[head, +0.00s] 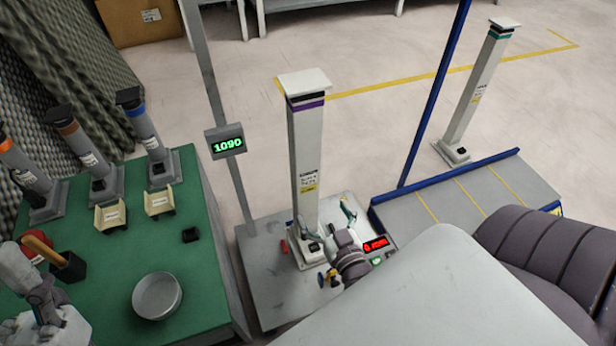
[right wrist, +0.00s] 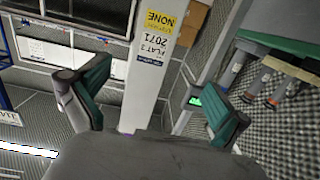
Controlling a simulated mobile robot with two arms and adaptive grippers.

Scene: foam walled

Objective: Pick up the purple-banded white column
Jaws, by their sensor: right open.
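The purple-banded white column (head: 306,150) stands upright on a grey scale platform (head: 275,290), with a flat cap, a purple band near its top and labels lower down. My right gripper (head: 336,243) is open low at the column's right side. In the right wrist view the labelled column (right wrist: 150,50) rises between the two spread teal-padded fingers of the right gripper (right wrist: 158,80), with a gap on each side. My left arm shows at the lower left edge in the head view; I cannot tell the state of its gripper (head: 22,268).
A teal-banded white column (head: 476,90) stands behind right, by a grey platform (head: 480,195) with a blue edge. A blue post (head: 433,95) and a grey post with a green display (head: 226,141) flank the column. A green table (head: 205,250) holds short columns and a round pan (head: 157,296).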

